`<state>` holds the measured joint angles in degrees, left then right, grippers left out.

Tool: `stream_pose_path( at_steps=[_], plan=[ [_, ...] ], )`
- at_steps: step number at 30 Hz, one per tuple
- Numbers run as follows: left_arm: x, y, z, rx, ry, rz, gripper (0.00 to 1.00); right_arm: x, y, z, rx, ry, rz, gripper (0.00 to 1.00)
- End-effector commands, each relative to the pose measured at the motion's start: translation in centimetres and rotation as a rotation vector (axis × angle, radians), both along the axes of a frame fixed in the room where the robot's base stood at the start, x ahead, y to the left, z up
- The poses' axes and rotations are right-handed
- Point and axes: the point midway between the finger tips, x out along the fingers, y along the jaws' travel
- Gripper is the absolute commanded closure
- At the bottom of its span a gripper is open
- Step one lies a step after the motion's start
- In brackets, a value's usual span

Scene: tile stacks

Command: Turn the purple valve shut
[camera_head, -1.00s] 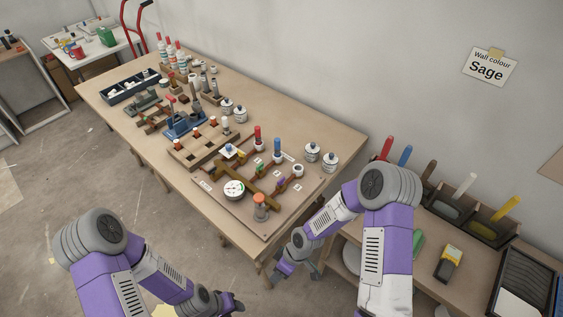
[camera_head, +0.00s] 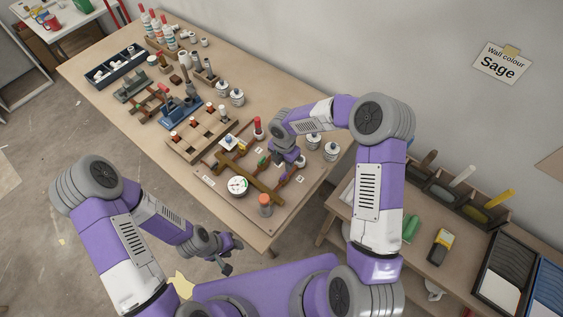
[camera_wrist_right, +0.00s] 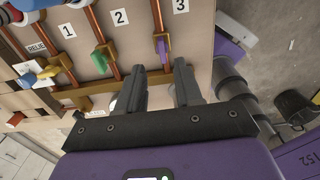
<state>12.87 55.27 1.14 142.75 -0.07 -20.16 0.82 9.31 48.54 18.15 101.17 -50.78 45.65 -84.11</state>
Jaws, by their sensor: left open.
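The purple valve (camera_wrist_right: 162,47) is a small handle on the copper pipe by the label 3 in the right wrist view. It sits just beyond and roughly between my right gripper's fingertips (camera_wrist_right: 159,67), which are apart with nothing gripped. My left gripper (camera_head: 232,257) is open and empty, off the table's front edge.
A green valve (camera_wrist_right: 101,58) by label 2 and a yellow one (camera_wrist_right: 48,72) stand on neighbouring pipes. A round gauge (camera_head: 238,185) and an orange-topped post (camera_head: 265,204) are on the board. White jars (camera_head: 331,151) stand to its right.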

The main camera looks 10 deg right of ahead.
Motion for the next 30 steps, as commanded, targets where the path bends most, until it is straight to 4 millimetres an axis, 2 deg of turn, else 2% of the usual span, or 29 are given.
stream_pose_path(
  at_steps=[3, 9, 15, 22, 29, 30],
  plan=[
    [0.0, 0.0, -0.1, 0.000, 0.000, 0.001, 0.57, -0.1, 0.0, -2.2, 0.001, 0.005, 0.001, 0.65],
    [0.0, 0.0, -0.1, 0.000, -0.001, 0.001, 0.57, -0.1, 0.1, -5.0, 0.003, 0.003, -0.001, 0.65],
    [0.0, 0.0, -0.1, 0.000, -0.001, 0.000, 0.57, 0.0, 0.0, -6.2, 0.002, 0.001, -0.002, 0.65],
    [0.0, 0.0, -0.1, 0.000, -0.001, 0.000, 0.57, 0.0, 0.0, -6.3, 0.002, 0.001, -0.003, 0.65],
    [0.0, 0.0, -0.1, 0.000, -0.001, 0.000, 0.57, 0.0, 0.0, -6.3, 0.002, 0.001, -0.002, 0.99],
    [0.0, 0.0, -0.1, 0.000, -0.001, 0.000, 0.57, 0.0, 0.0, -6.3, 0.002, 0.001, -0.002, 1.00]
  ],
)
